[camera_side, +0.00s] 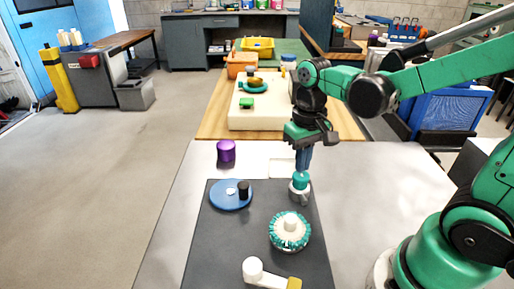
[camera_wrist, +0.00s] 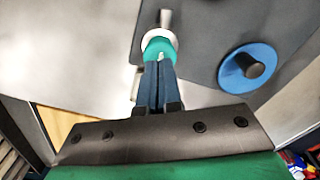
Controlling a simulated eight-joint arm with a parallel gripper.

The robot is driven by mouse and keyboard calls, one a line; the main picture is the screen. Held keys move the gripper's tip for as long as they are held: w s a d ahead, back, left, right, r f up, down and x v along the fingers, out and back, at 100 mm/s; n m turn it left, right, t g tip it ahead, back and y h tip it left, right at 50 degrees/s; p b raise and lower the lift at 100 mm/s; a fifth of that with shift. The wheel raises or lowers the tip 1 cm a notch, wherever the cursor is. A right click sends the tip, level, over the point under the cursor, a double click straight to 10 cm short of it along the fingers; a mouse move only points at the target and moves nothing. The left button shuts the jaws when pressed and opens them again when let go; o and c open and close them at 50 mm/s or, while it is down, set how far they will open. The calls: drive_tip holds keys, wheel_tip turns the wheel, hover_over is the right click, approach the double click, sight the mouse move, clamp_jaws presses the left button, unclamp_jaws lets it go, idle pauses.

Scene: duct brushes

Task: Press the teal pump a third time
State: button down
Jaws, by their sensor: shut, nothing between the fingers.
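The teal pump (camera_side: 300,181) stands on the right edge of the dark mat, with a teal top and a pale grey lower part. In the wrist view the teal pump (camera_wrist: 159,46) shows just beyond my fingertips. My gripper (camera_side: 301,172) points down over the pump, its blue fingers shut and empty. In the wrist view the fingertips of my gripper (camera_wrist: 159,62) overlap the teal top. They look to be at or just above it; I cannot tell whether they touch.
A blue disc with a black knob (camera_side: 230,196) lies left of the pump. A teal-bristled round brush (camera_side: 289,232) and a white-headed tool (camera_side: 268,273) are nearer on the dark mat (camera_side: 215,255). A purple cylinder (camera_side: 226,151) stands behind. The table's left side is clear.

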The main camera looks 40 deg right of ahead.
idle(0.3)
drive_tip(key=shift+r, duration=3.05)
drive_tip(key=a+n+t, duration=0.1)
drive_tip(key=t, duration=0.1)
drive_tip(key=a+f+n+t, duration=0.1)
drive_tip(key=t, duration=0.1)
drive_tip(key=a+n+t, duration=0.1)
drive_tip(key=t, duration=0.2)
drive_tip(key=shift+a+f, duration=0.1)
drive_tip(key=shift+f, duration=0.3)
